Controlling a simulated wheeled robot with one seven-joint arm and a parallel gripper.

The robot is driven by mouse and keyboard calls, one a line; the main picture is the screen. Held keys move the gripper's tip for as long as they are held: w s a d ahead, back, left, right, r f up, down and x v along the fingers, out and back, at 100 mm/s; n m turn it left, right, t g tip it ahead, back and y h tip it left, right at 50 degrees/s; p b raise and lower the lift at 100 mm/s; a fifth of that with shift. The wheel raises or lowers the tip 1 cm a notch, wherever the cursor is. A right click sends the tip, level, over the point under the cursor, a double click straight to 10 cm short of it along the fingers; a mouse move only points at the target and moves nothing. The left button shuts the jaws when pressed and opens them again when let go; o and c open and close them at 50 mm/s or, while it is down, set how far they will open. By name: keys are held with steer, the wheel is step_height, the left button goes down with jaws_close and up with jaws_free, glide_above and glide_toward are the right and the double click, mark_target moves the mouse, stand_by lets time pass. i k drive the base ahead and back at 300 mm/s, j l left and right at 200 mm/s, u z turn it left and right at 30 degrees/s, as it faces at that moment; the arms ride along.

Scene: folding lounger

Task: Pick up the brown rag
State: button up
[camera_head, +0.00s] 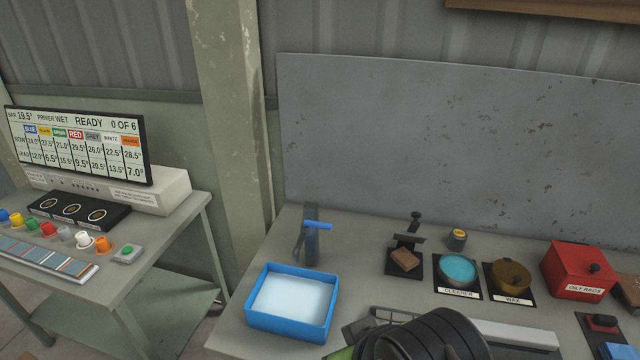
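No thing in view is clearly a brown rag. A small brown block-like piece (404,260) lies on a black mat in front of a small black stand; whether it is folded cloth or a solid block I cannot tell. A dark brownish thing (629,288) at the right edge is cut off and unclear. A black ridged rounded part at the bottom middle may be part of my arm. No gripper fingers show.
On the bench (245,340) are a blue tray (287,331), a clamp with a blue handle (312,240), a cleaner tin (458,270), a wax tin (509,277) and a red oily-rags box (578,270). A grey panel (450,150) stands behind. A side table with a screen (80,145) is left.

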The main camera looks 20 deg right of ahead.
mark_target(402, 257)
steer(key=z, duration=1.25)
